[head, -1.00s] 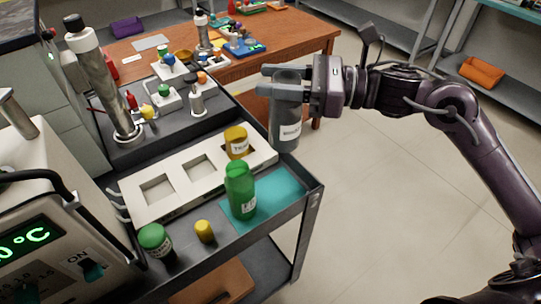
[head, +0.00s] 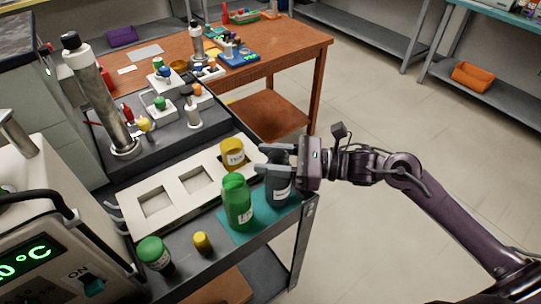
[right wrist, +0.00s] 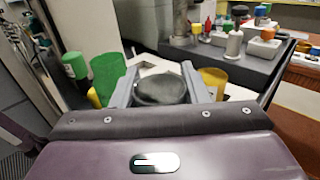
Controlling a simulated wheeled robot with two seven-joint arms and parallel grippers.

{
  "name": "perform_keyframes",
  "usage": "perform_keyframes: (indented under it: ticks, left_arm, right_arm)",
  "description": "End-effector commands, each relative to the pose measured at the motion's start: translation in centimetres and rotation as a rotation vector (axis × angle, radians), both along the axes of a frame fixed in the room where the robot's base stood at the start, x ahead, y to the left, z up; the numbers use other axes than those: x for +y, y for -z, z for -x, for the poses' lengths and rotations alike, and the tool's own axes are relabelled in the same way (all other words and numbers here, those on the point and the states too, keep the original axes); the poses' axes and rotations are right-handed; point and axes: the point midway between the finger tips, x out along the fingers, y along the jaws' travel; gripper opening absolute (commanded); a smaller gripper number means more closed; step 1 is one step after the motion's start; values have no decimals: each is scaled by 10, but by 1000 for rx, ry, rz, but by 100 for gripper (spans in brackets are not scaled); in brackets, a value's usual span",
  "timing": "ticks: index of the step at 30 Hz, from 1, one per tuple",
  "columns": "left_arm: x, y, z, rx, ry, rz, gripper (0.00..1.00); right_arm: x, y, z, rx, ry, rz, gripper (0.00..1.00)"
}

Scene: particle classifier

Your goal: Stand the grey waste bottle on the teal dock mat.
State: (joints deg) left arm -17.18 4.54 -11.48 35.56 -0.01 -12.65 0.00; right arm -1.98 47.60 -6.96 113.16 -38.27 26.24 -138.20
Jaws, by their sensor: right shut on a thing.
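The grey waste bottle (head: 279,186) is dark and labelled, and looks upright at the right part of the teal dock mat (head: 237,231). My right gripper (head: 274,160) is shut on its upper part. I cannot tell whether its base touches the mat. In the right wrist view the bottle's round top (right wrist: 161,90) sits between the two fingers. A green bottle (head: 237,203) stands on the mat just left of the grey one. My left gripper is in neither view.
A white tray (head: 148,226) with square wells lies behind the mat, with a yellow-brown jar (head: 232,153) at its right end. A green-capped jar (head: 154,254) and a small yellow piece (head: 202,243) stand at the cart's front. Open floor lies to the right.

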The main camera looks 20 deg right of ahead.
Motion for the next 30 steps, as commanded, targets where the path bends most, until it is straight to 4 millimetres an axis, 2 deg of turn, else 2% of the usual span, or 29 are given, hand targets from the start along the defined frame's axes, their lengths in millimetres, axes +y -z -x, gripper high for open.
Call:
perform_keyframes:
  ticks: [10,11,15,23,27,30]
  left_arm:
    - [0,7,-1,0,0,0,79]
    - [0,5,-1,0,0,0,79]
    - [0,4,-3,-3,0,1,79]
    - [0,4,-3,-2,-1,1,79]
    - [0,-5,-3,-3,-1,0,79]
    - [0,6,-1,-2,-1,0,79]
  right_arm:
    - [0,4,0,-2,0,1,6]
    - [0,3,0,-1,0,1,45]
    - [0,2,0,-1,0,1,63]
    - [0,2,0,0,0,0,63]
    - [0,-4,0,1,0,0,63]
    - [-15,4,7,3,2,5,63]
